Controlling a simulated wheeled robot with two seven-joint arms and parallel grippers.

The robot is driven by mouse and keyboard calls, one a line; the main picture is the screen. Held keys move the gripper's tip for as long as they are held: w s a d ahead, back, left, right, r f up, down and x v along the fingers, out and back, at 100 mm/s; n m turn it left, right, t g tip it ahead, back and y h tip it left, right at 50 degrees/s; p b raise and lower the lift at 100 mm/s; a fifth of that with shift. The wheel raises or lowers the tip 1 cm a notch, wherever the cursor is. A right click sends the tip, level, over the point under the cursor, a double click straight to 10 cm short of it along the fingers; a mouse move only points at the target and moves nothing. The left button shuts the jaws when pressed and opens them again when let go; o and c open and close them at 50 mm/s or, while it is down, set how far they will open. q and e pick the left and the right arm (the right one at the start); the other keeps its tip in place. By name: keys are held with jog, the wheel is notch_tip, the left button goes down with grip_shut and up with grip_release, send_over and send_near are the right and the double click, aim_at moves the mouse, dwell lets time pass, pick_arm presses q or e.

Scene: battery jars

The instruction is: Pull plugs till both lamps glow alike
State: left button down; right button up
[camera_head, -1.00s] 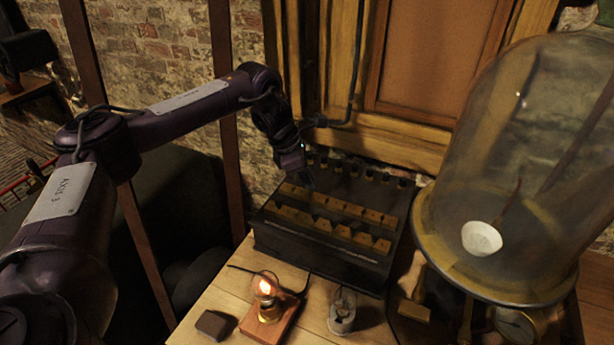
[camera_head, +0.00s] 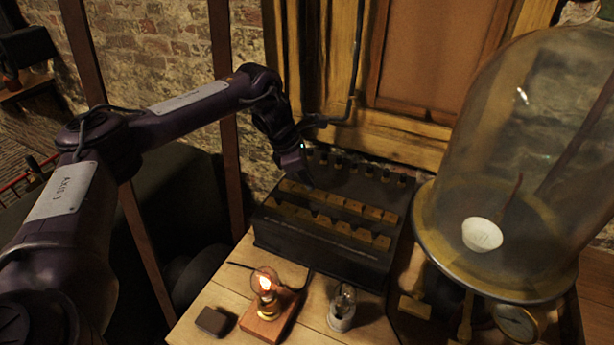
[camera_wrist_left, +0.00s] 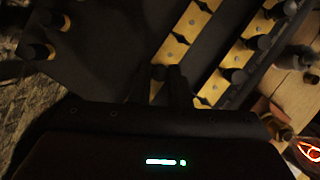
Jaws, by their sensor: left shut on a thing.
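A dark resistance box (camera_head: 330,262) with rows of brass blocks (camera_head: 325,222) stands at the back of the bench. Black plugs (camera_wrist_left: 265,43) sit among the brass blocks in the left wrist view. My left gripper (camera_head: 306,182) is over the box's back left part, shut on a small dark thing that looks like a plug; the fingers (camera_wrist_left: 172,80) mostly hide it. Whether it is seated or lifted I cannot tell. The left lamp (camera_head: 266,282) glows orange on a wooden base. The right lamp (camera_head: 342,306) looks dark. My right gripper is not in view.
A large glass bell jar (camera_head: 510,150) with a white cup inside stands to the right, above a brass gauge (camera_head: 517,322). Black terminals (camera_head: 368,172) line the box's back edge. A small dark block (camera_head: 212,321) lies left of the lit lamp.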

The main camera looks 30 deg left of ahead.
pick_arm(q)
jog(key=shift+f, duration=0.2)
jog(key=c, duration=1.3)
grip_release()
jog(key=b+v, duration=0.1)
jog(key=v, duration=0.6)
jog(key=shift+s+a+r, duration=0.1)
jog(key=shift+a+r, duration=0.1)
jog(key=shift+r, duration=0.1)
